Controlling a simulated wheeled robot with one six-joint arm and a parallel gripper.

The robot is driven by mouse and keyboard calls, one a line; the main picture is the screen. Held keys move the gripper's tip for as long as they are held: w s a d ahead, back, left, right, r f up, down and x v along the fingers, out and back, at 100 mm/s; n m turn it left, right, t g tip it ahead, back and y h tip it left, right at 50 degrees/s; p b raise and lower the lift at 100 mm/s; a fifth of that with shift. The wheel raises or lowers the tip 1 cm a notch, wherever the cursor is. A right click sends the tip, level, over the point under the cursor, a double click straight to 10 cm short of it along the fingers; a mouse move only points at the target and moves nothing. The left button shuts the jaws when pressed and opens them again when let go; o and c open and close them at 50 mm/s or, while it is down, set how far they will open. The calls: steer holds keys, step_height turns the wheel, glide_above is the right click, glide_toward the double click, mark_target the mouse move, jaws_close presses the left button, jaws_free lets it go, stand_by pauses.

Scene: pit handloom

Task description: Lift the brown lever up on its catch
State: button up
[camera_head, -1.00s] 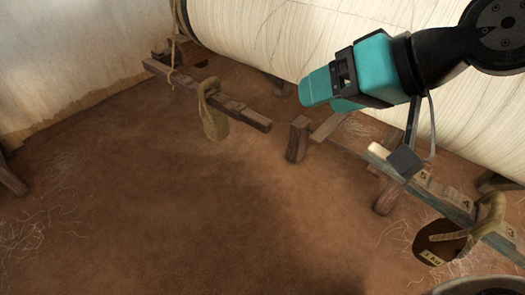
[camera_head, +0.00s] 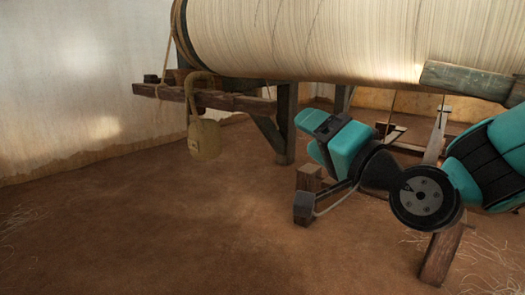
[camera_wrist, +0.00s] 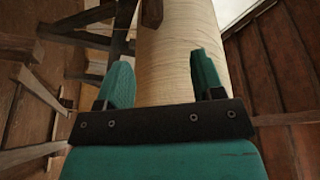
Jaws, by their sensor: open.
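The brown lever (camera_head: 222,101) is a wooden bar at the left in the head view, reaching from near the wall toward the loom's dark post. It stands nearly level, clear of the floor. A tan weight bag (camera_head: 204,138) hangs from it by a loop. My gripper (camera_head: 324,148) is open and empty, to the right of the lever's end and a little lower in the picture, apart from it. Its two teal fingers (camera_wrist: 163,78) show wide apart in the wrist view, with nothing between them. I cannot make out the catch for sure.
The large cloth roll (camera_head: 300,38) spans above the lever and shows beyond my fingers in the wrist view. A dark post (camera_head: 287,125) stands between lever and gripper. A short wooden stump (camera_head: 308,178) is just below my gripper. The earth floor (camera_head: 130,220) at left is clear.

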mark_target(263, 107)
steer(key=shift+m+t, duration=0.4)
steer(key=shift+t, duration=0.1)
steer(key=p+x, duration=0.4)
steer(key=x, duration=0.1)
steer(key=f+p+x, duration=0.1)
steer(key=p+x, duration=0.9)
steer(key=shift+w+d+f, duration=0.15)
steer(key=shift+w+f, duration=0.15)
steer(key=shift+w, duration=0.15)
steer(key=shift+w+a+p, duration=0.35)
steer(key=shift+w+p, duration=0.15)
steer(key=shift+p, duration=0.3)
steer(key=shift+w+a+f+p, duration=0.1)
steer(key=shift+w+a+p, duration=0.05)
steer(key=shift+w+p, duration=0.15)
